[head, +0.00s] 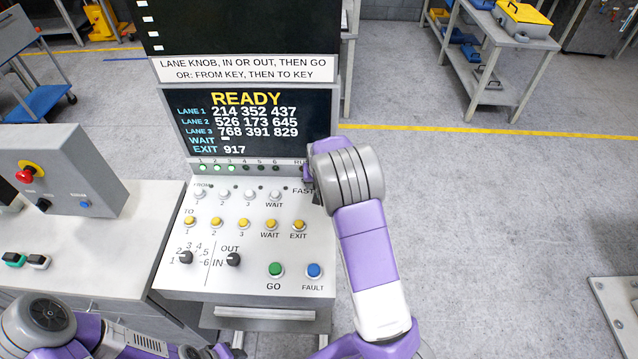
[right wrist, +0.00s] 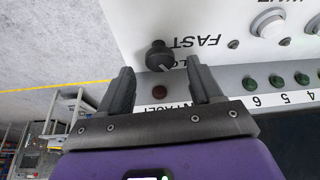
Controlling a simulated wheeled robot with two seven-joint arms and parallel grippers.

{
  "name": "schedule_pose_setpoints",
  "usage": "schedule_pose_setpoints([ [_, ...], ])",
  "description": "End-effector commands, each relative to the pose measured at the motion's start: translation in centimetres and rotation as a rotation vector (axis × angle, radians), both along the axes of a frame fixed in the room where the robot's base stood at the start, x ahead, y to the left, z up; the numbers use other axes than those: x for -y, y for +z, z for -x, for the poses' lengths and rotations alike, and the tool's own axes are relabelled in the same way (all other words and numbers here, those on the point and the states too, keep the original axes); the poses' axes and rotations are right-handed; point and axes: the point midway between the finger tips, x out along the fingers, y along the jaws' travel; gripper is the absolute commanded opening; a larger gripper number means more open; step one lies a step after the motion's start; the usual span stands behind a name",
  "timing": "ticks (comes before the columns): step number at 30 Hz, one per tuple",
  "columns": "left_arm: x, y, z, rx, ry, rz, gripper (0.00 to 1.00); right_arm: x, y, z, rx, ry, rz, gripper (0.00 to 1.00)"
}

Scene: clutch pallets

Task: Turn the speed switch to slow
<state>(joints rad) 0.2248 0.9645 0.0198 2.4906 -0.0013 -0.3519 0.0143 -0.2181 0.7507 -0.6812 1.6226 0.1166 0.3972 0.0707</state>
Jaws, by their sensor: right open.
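The speed switch (right wrist: 158,56) is a black knob at the panel's edge in the right wrist view, beside the printed word FAST. A second label below FAST is partly hidden by a finger. A pale mark shows on the knob's lower right; I cannot tell which setting it marks. My right gripper (right wrist: 160,68) is open, its fingers on either side of the knob in the picture, with no clear contact. In the head view my right arm hides most of the switch and gripper. My left arm is at the bottom left; its finger state is unclear.
The control panel (head: 170,282) carries white and yellow buttons, two black knobs (head: 233,259), a green GO button (head: 275,269) and a blue FAULT button (head: 314,270). The screen (head: 250,150) reads READY. A grey box with a red button (head: 25,176) stands left.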

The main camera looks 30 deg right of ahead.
Motion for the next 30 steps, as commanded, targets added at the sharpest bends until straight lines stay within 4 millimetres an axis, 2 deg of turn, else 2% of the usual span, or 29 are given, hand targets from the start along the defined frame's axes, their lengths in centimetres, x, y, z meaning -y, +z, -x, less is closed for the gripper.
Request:
schedule_pose_setpoints([
  [1,0.0,0.0,0.0,0.000,0.000,0.000,0.43,-0.2,1.1,0.2,0.005,0.001,-0.001,0.65],
  [6,0.0,0.0,0.0,0.000,0.000,0.000,0.43,-0.7,3.5,1.2,0.005,0.001,-0.001,0.65],
  [10,0.0,0.0,0.0,0.000,0.000,0.000,0.43,-0.8,4.5,1.7,0.001,0.001,0.000,0.65],
  [30,0.0,0.0,0.0,0.000,0.000,0.000,0.43,-0.8,4.7,1.8,0.000,-0.001,0.000,0.65],
])
